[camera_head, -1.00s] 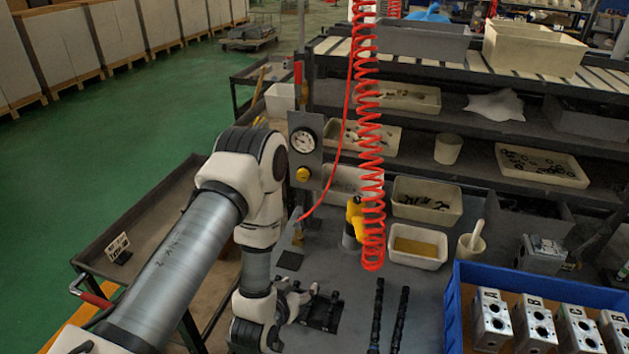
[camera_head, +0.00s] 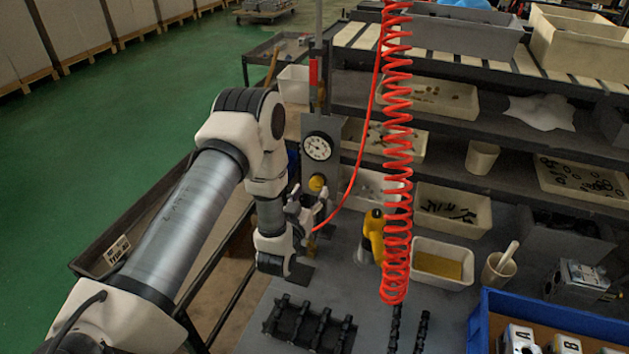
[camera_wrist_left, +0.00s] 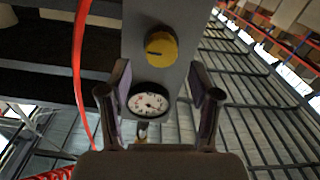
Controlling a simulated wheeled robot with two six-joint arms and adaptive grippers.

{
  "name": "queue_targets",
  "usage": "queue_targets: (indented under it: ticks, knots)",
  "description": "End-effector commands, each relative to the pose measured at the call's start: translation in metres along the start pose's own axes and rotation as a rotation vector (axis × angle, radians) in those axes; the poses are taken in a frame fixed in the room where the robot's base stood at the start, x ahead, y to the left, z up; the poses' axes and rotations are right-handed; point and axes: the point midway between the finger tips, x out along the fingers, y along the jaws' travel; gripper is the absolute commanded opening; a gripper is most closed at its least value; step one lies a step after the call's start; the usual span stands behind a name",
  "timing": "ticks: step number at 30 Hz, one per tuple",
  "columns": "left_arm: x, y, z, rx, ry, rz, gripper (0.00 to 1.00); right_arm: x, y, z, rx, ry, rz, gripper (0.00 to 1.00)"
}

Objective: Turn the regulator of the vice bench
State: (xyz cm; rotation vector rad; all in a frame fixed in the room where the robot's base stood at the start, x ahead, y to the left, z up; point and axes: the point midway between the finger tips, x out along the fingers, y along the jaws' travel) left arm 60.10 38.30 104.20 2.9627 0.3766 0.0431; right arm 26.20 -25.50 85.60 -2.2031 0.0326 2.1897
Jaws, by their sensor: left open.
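The regulator is a round yellow knob (camera_head: 318,184) on a grey upright panel (camera_head: 323,135), below a round white-faced gauge (camera_head: 318,147). My left gripper (camera_head: 309,205) is just below and in front of the knob in the head view. In the left wrist view the gripper (camera_wrist_left: 160,90) is open, with its fingers on either side of the panel and the gauge (camera_wrist_left: 148,102) between them. The yellow knob (camera_wrist_left: 161,47) shows beyond the fingertips, apart from them. My right gripper is not in view.
A coiled red hose (camera_head: 396,150) hangs right of the panel, and its thin red line runs close to my left gripper. A blue crate (camera_head: 480,325) with metal blocks stands at the lower right. A black rack (camera_head: 308,326) lies on the bench below my arm. Shelves with bins stand behind.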

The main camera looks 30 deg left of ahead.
Motion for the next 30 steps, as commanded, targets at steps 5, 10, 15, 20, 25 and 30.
queue_targets:
  ticks: [5, 10, 15, 20, 25, 30]
  knots:
    - [0.024, 0.0, -0.001, 0.001, 0.0, 0.0, 0.63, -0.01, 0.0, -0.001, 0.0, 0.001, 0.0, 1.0]
    - [0.027, 0.0, 0.001, 0.0, -0.001, 0.0, 0.63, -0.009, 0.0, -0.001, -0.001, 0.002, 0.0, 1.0]
    - [0.027, 0.0, 0.001, 0.0, -0.001, 0.0, 0.35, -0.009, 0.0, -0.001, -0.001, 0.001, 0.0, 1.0]
    - [0.027, 0.0, 0.001, 0.0, -0.001, 0.0, 0.03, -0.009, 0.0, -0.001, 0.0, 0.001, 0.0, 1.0]
    - [0.027, 0.0, 0.001, 0.004, -0.001, 0.001, 0.03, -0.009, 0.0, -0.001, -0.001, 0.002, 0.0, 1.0]
    - [0.027, 0.0, 0.001, 0.033, 0.0, 0.001, 0.03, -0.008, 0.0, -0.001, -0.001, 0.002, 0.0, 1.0]
